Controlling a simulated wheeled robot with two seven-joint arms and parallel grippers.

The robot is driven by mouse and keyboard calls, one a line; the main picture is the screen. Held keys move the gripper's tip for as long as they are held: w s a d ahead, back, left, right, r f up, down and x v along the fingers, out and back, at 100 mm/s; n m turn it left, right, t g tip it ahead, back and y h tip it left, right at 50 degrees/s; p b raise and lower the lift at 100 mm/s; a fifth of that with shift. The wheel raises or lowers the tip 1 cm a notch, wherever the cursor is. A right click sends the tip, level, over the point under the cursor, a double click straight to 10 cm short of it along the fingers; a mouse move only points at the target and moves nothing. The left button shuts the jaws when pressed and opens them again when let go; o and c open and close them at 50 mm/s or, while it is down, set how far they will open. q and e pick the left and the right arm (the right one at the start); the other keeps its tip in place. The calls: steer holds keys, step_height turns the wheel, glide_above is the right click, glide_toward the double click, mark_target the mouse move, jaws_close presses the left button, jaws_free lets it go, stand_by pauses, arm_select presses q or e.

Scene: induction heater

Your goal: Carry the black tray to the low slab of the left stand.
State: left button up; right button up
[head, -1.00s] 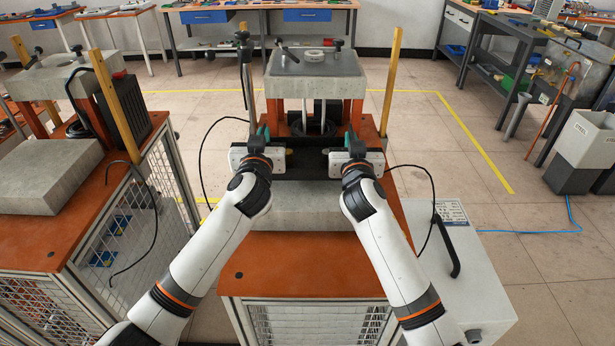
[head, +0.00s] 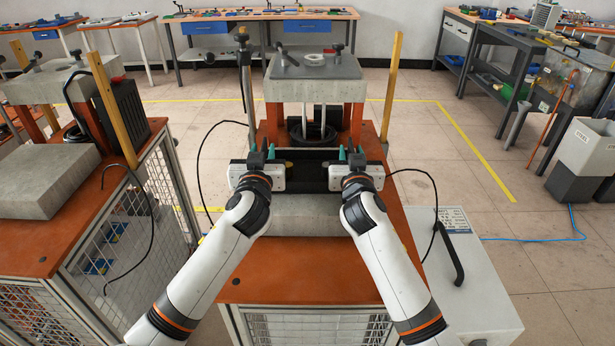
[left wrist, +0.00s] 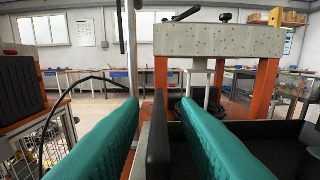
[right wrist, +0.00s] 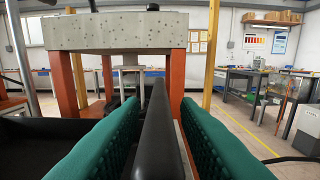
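The black tray (head: 306,172) sits over the low slab (head: 300,218) of the middle stand, between my grippers. My left gripper (head: 261,155) is at its left side; in the left wrist view the teal fingers stand apart on either side of the tray's dark wall (left wrist: 158,145). My right gripper (head: 351,155) is at its right side; in the right wrist view its fingers straddle the wall (right wrist: 155,135) with narrow gaps. Both grippers look open. The left stand's low slab (head: 42,180) is grey and bare, on an orange top at the left.
The middle stand's raised slab (head: 313,78) stands on orange posts behind the tray. Wooden uprights (head: 392,85) and a metal pole (head: 246,85) rise beside it. A black cable (head: 200,165) loops between the stands. A wooden upright (head: 113,110) stands by the left stand's raised slab (head: 45,80).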

arm_select(q)
steer(key=s, duration=1)
steer(key=shift+s, duration=0.35)
arm_select(e)
steer(key=shift+s, duration=0.15)
steer(key=s, duration=1.2)
steer(key=shift+w, duration=0.1)
